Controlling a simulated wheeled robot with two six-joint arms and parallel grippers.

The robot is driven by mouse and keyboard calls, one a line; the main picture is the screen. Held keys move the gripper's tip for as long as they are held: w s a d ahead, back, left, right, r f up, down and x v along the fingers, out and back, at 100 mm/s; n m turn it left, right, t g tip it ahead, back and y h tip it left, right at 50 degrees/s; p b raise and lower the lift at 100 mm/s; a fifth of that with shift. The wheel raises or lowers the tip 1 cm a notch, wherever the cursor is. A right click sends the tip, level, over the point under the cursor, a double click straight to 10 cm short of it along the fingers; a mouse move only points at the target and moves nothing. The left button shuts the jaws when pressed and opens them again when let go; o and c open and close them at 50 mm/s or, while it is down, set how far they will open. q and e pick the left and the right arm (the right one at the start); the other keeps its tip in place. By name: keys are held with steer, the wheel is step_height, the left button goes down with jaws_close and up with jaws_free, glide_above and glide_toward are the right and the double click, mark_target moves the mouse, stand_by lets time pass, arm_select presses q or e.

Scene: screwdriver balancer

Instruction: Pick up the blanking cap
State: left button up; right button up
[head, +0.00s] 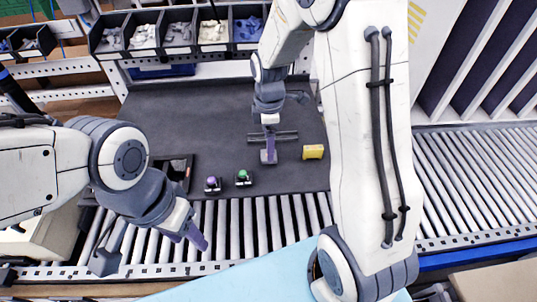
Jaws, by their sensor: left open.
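Two small pieces stand in dark holders at the front edge of the dark work mat (200,120): one with a purple top (213,183) and one with a green top (243,177). I cannot tell which, if either, is the blanking cap. My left gripper (190,238) has purple fingers and is open, over the rollers below and left of these pieces, apart from them. My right gripper (268,153) points down over the mat, above and right of the green-topped piece, beside a thin dark bar (285,136). Its fingers are seen edge-on, so their opening is unclear.
A black tray (173,167) sits at the mat's left. Bins of parts (180,33) line the back. A roller conveyor (265,222) runs along the front. My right arm hides the mat's right side.

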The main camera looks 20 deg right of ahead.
step_height(320, 180, down, 3)
steer(key=shift+f+p, duration=0.15)
steer(key=shift+p, duration=0.75)
steer(key=shift+w+f, duration=0.1)
steer(key=shift+f, duration=0.55)
jaws_close()
steer(key=shift+r, duration=0.15)
